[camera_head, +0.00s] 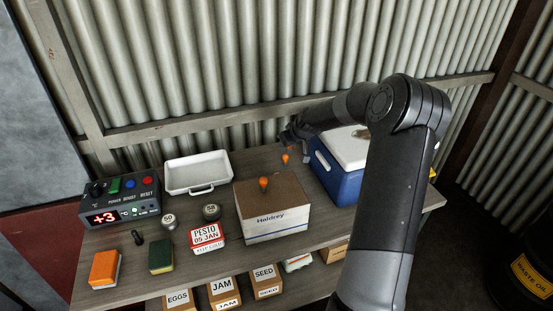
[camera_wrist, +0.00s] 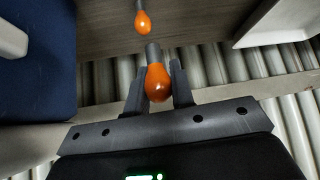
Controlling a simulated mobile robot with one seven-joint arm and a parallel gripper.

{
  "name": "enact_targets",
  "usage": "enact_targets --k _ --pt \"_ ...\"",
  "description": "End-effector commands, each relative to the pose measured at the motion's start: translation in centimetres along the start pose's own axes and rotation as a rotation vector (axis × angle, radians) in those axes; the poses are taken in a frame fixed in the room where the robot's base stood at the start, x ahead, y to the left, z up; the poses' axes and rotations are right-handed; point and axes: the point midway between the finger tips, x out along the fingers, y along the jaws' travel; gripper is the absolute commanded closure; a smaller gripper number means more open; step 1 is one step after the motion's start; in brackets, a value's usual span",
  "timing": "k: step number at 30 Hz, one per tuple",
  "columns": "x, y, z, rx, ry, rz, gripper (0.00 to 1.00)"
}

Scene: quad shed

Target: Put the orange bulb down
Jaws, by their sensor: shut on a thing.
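My gripper (camera_head: 290,146) is at the back of the bench, between the cardboard box and the blue cooler. It is shut on an orange bulb (camera_head: 285,158), which also shows between the fingers in the wrist view (camera_wrist: 158,82). The rounded orange end is by the fingers and the grey base points away from them. I cannot tell whether the base touches anything. A second orange bulb (camera_head: 264,183) stands upright on the cardboard box (camera_head: 275,225). In the wrist view a second orange bulb (camera_wrist: 142,22) shows beyond the held one, apart from it.
The blue cooler (camera_head: 335,180) with a white lid stands right of my gripper. A white tray (camera_head: 199,188) is at the back left. Corrugated wall closes the back.

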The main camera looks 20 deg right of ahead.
Motion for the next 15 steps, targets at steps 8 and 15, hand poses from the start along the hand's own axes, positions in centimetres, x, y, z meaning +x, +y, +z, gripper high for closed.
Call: enact_targets --k 8,15 --pt "-2.9 0.5 2.0 -0.073 0.001 -0.058 0.91" --pt "-6.1 0.2 3.9 -0.171 0.002 -0.136 0.91"
